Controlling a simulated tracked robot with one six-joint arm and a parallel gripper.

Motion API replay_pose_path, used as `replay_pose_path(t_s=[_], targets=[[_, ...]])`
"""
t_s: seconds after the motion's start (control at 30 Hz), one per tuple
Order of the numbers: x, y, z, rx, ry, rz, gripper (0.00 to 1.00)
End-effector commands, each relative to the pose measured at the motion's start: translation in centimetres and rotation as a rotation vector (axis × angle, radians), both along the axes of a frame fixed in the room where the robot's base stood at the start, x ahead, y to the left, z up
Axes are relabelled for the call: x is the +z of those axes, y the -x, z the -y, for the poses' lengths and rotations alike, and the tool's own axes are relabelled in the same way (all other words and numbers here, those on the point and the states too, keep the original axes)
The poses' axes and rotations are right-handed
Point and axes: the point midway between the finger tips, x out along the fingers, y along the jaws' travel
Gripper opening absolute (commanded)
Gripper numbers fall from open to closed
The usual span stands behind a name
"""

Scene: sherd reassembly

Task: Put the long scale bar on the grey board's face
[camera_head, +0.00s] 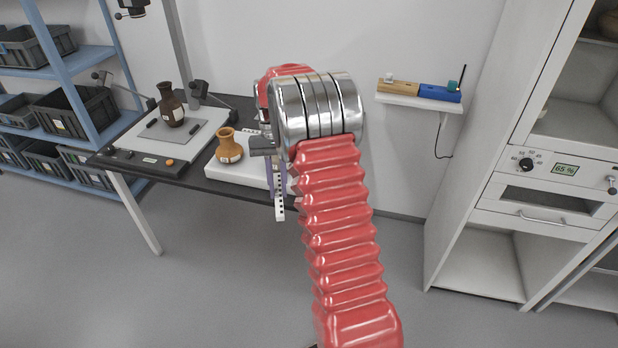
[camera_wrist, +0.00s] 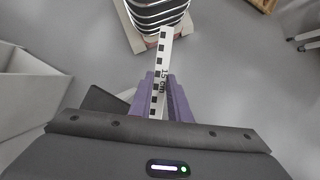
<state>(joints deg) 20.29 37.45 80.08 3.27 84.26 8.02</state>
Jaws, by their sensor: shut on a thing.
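The long scale bar (camera_head: 280,207) is a white strip with black squares. It hangs below my gripper (camera_head: 276,172), in front of the table's right end. In the wrist view the bar (camera_wrist: 164,50) reads "15 cm" and sticks out past the purple fingers of my gripper (camera_wrist: 164,88), which are shut on it. The grey board (camera_head: 178,143) lies flat on the copy stand's pale base, left of my gripper. A dark brown vase (camera_head: 171,105) stands upright on it. My arm partly hides the gripper in the head view.
An orange-brown pot (camera_head: 229,146) stands on a white slab (camera_head: 238,172) between the board and my gripper. Lamps on jointed arms flank the stand. A control box (camera_head: 137,163) lies along the table's front. A blue rack of bins stands left, a cabinet (camera_head: 540,185) right.

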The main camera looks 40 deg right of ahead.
Motion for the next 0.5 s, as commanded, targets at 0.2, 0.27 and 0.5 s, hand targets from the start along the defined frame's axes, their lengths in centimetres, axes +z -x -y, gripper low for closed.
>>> replay_pose_path(t_s=[0.2, 0.27, 0.5], targets=[[-0.5, -1.5, -7.6, 0.253, -0.003, -0.006, 0.00], [-0.6, -1.8, -9.7, 0.310, -0.004, -0.006, 0.00], [-1.1, -2.2, -16.3, 0.476, -0.004, -0.009, 0.00]])
